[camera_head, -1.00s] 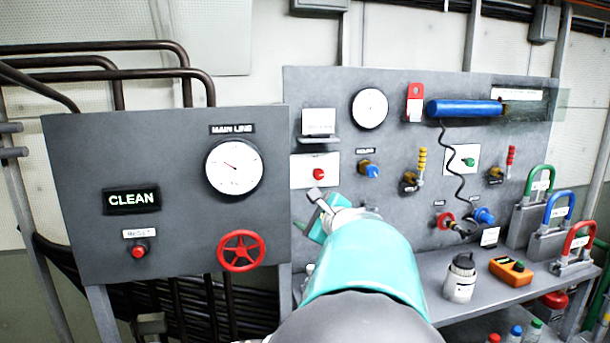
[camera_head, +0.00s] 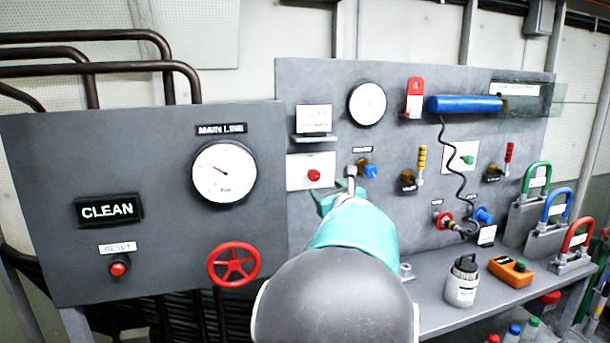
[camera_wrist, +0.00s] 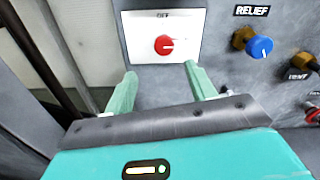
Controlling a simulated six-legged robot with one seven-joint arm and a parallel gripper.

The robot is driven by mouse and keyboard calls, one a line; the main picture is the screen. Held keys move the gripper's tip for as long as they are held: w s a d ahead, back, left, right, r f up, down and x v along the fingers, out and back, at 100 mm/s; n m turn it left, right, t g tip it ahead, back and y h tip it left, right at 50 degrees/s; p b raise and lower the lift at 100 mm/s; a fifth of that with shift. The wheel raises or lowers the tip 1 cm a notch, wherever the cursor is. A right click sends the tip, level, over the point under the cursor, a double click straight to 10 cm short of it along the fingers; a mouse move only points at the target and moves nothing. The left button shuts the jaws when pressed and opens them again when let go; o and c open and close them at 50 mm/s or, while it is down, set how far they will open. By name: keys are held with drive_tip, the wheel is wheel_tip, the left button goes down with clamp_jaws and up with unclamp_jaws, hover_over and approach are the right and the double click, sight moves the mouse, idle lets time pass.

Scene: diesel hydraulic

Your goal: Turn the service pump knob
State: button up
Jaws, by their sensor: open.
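A red knob (camera_head: 314,175) sits on a white plate on the grey panel. In the wrist view the red knob (camera_wrist: 164,45) has a light pointer mark turned to the right, and "OFF" is printed above it. No service pump name is readable. My gripper (camera_head: 337,190) is in front of the panel, just below and right of the red knob in the head view. In the wrist view my gripper (camera_wrist: 160,73) is open, its two green fingers apart, with the knob beyond and between them. Nothing is held, and the fingers do not appear to touch the knob.
A blue RELIEF knob (camera_wrist: 260,47) is close on the right. A pressure gauge (camera_head: 367,103) is above. The left cabinet has a MAIN LINE gauge (camera_head: 224,172), a red handwheel (camera_head: 233,264) and a CLEAN display (camera_head: 108,210). A bottle (camera_head: 462,283) stands on the bench.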

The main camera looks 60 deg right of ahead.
sight(315, 176)
drive_tip(key=x, duration=1.1)
drive_tip(key=shift+s+d, duration=0.15)
drive_tip(key=shift+d, duration=0.35)
drive_tip(key=shift+w+d+r, duration=0.1)
drive_tip(key=shift+w+d, duration=0.25)
drive_tip(key=shift+w, duration=0.05)
drive_tip(key=shift+w, duration=0.1)
drive_tip(key=c, duration=1)
